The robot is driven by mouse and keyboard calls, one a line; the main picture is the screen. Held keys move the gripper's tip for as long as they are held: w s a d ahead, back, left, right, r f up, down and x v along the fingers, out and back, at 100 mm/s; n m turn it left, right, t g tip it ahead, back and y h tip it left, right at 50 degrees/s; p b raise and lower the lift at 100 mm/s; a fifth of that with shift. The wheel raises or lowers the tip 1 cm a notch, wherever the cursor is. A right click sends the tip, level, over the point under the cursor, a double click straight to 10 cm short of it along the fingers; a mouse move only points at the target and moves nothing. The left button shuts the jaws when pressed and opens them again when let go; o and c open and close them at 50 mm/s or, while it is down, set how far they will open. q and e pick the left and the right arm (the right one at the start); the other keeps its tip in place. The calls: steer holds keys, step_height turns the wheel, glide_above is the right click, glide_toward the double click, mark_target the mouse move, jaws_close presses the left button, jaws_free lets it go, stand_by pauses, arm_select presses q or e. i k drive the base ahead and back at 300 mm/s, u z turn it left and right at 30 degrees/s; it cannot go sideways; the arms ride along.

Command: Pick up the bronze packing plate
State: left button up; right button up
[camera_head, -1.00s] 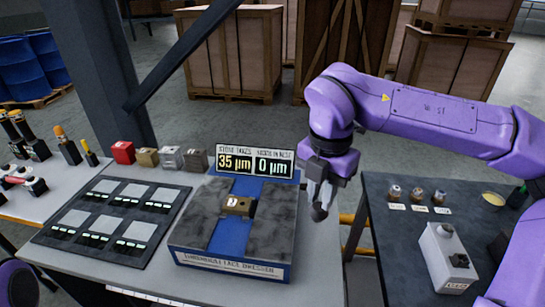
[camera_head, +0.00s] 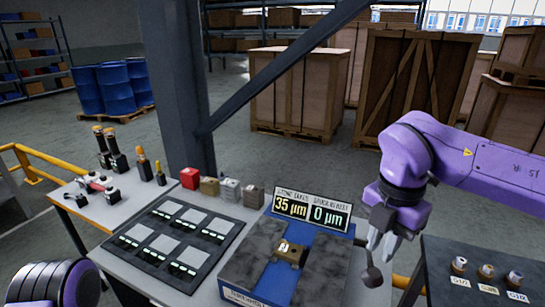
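No piece is legibly marked as the bronze packing plate. A small brown-bronze block (camera_head: 289,252) with a pale mark lies on the blue centre strip of the lace dresser (camera_head: 253,246). A brownish block (camera_head: 253,197) stands at the right end of a row behind the black tray, beside a silver-grey block (camera_head: 229,190) and a brassy block (camera_head: 209,187). My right gripper (camera_head: 376,250) points down just right of the dresser, apart from these blocks. A dark rounded piece shows at its tips; whether it is held is unclear. My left gripper is out of view; only a purple arm part shows lower left.
A black tray (camera_head: 202,217) with several grey plates lies left of the dresser. A red block (camera_head: 190,178) starts the row. A sign (camera_head: 311,208) reading 35 µm and 0 µm stands behind the dresser. A dark side table (camera_head: 440,262) with small jars is at right.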

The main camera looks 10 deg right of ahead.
mark_target(286, 250)
steer(key=k, duration=1)
